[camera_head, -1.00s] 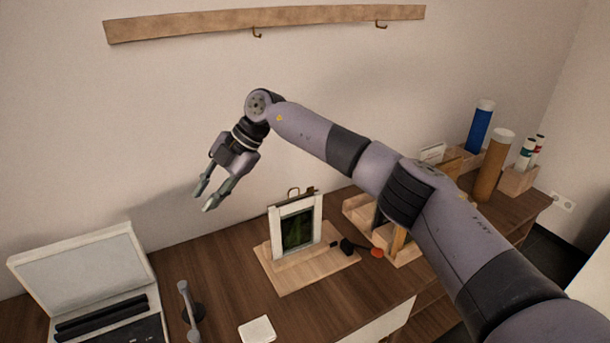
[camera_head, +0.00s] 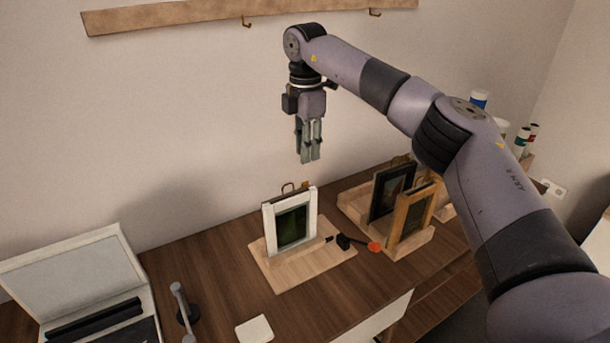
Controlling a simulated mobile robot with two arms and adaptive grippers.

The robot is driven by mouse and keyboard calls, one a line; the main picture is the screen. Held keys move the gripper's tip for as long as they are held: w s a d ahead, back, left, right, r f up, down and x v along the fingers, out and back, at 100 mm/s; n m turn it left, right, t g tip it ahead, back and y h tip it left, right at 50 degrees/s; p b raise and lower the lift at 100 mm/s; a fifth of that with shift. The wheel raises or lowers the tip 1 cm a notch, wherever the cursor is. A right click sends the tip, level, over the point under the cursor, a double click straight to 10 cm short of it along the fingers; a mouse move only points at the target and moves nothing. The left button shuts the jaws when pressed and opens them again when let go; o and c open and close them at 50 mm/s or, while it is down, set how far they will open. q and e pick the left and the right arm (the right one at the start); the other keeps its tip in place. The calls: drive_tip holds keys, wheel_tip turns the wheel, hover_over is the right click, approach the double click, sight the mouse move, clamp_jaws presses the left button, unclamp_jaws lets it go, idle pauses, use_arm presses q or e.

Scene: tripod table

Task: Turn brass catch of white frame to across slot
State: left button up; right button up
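The white frame (camera_head: 269,231) stands upright on a light wooden base board (camera_head: 280,278) on the table, with a dark green picture in it. A brass-coloured loop (camera_head: 288,187) and a small brownish piece (camera_head: 306,186) show at its top edge; which is the catch, and how it is turned, is too small to tell. My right gripper (camera_head: 311,160) points down above and slightly behind the frame's top, apart from it. Its fingers look close together and overlap from this side, so their opening is unclear. Nothing shows between them. My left gripper is out of view.
A wooden rack (camera_head: 412,246) holds a dark and a wooden frame. An open case (camera_head: 75,262) and a white pad (camera_head: 254,328) are at left and front.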

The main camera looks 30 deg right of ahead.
sight(305, 185)
wheel_tip(305, 185, down, 8)
drive_tip(key=shift+f+p, duration=0.1)
drive_tip(key=shift+p, duration=0.35)
clamp_jaws()
idle(0.4)
